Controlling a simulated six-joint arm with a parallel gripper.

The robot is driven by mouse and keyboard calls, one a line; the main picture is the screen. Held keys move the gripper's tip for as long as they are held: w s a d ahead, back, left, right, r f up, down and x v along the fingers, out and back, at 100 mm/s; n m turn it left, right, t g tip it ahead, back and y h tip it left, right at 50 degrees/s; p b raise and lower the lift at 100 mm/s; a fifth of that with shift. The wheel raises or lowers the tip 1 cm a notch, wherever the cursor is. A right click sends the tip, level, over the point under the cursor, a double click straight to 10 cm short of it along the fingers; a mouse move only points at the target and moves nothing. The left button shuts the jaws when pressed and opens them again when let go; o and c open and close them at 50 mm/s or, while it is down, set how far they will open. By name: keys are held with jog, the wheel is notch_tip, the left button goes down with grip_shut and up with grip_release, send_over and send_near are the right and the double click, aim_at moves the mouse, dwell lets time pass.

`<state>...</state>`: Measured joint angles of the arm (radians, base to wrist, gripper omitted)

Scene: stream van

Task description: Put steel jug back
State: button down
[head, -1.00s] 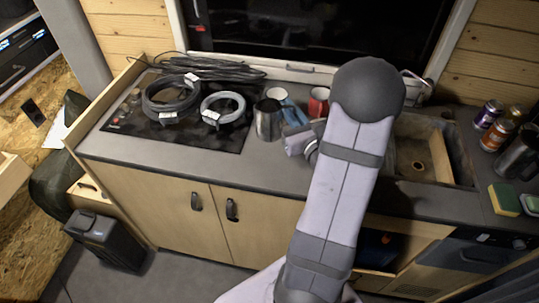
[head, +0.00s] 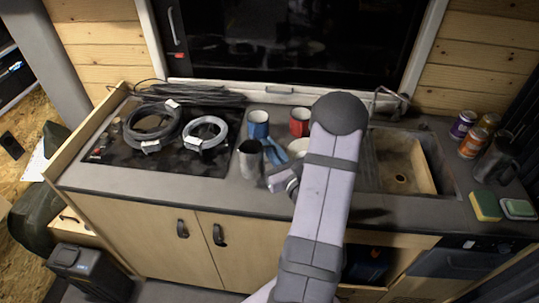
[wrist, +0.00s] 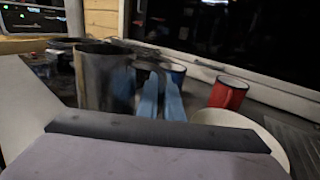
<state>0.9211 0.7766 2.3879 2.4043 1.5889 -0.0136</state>
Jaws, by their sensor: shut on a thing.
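The steel jug (head: 250,158) is upright over the middle of the counter, right of the hob. In the wrist view the jug (wrist: 103,78) is large, dark and close, just left of my fingers. My gripper (head: 275,152) has blue fingers and is shut at the jug's right side, where its handle would be; the fingers hide the grip itself. The fingers (wrist: 161,98) also show in the wrist view. I cannot tell whether the jug's base touches the counter.
A blue mug (head: 258,124) and a red mug (head: 299,121) stand just behind. A white dish (head: 299,148) is partly hidden by my arm. Coiled cables (head: 204,135) lie on the hob. The sink (head: 405,165), cans (head: 463,125), a dark jug (head: 495,162) and a sponge (head: 486,206) are right.

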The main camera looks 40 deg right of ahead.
jog(key=shift+f, duration=1.85)
jog(key=shift+f, duration=0.1)
jog(key=c, duration=1.9)
grip_release()
jog(key=shift+s, duration=0.1)
jog(key=s, duration=0.3)
jog(key=s+a+b, duration=0.1)
jog(key=s, duration=0.3)
jog(key=s+a, duration=0.1)
jog(key=s, duration=0.2)
jog(key=shift+s, duration=0.25)
jog(key=shift+s+a, duration=0.15)
jog(key=shift+s, duration=0.45)
